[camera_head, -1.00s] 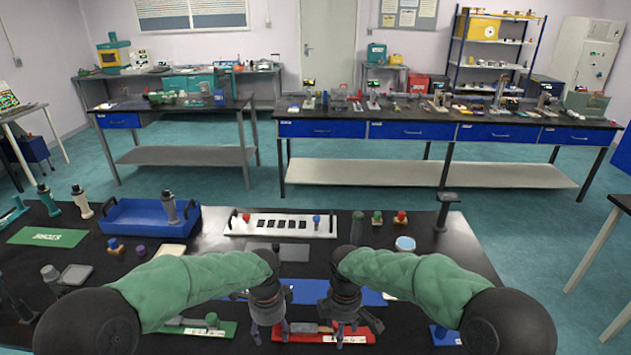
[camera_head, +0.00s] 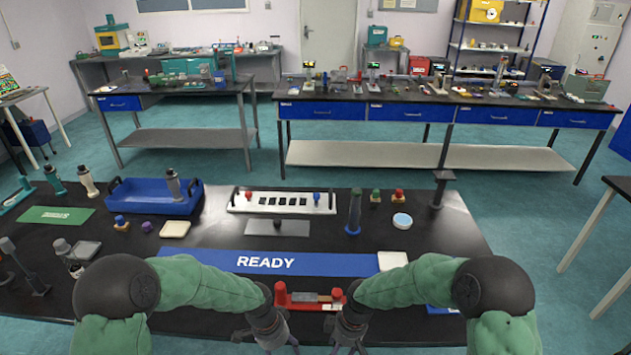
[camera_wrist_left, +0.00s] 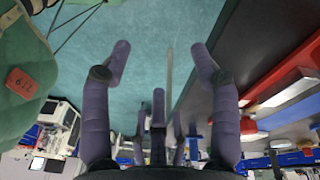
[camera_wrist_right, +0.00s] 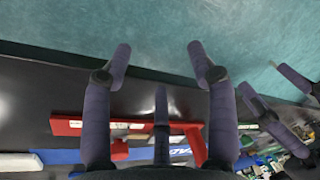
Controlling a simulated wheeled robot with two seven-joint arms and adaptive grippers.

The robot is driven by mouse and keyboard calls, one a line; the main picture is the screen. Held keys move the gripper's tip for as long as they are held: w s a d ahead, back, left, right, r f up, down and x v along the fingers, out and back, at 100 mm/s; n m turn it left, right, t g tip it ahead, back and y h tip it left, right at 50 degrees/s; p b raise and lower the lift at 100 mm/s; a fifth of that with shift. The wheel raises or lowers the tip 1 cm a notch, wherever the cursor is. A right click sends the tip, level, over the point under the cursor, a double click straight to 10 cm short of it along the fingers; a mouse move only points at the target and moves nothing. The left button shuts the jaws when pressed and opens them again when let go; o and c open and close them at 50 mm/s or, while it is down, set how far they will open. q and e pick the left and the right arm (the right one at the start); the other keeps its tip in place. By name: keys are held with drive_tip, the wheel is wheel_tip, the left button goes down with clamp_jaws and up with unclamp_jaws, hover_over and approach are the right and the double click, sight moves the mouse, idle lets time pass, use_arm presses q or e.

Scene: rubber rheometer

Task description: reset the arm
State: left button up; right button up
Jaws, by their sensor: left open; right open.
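My left gripper (camera_head: 275,343) is low at the front edge of the black table, its arm coming in from the left. In the left wrist view the left gripper (camera_wrist_left: 160,60) has its fingers apart with nothing between them. My right gripper (camera_head: 345,345) is beside it, also at the table's front edge. In the right wrist view the right gripper (camera_wrist_right: 155,62) has its fingers spread and empty. Both hands point down and are close together. A red tray (camera_head: 300,303) with a grey piece lies just beyond them on the table; it also shows in the right wrist view (camera_wrist_right: 72,127).
A blue READY mat (camera_head: 330,263) lies across the table. A blue tray (camera_head: 140,197), a white panel with buttons (camera_head: 250,208), several knobbed parts and a dark stand (camera_head: 440,190) are farther back. Floor shows in front of the table edge.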

use_arm(q)
drive_tip(key=s+f+n+h, duration=0.1)
drive_tip(key=s+f+n, duration=1.2)
drive_tip(key=s, duration=0.3)
drive_tip(key=shift+s+a+f+n+t+h, duration=0.3)
drive_tip(key=shift+a+f+n+t, duration=0.1)
drive_tip(key=shift+f, duration=0.4)
use_arm(e)
drive_tip(key=s+d+f+m+t+y, duration=0.1)
drive_tip(key=s+d+f+m, duration=0.2)
drive_tip(key=s+f+m, duration=1)
drive_tip(key=s+f, duration=0.1)
drive_tip(key=s, duration=0.3)
drive_tip(key=shift+d+y, duration=0.2)
drive_tip(key=shift+y, duration=0.2)
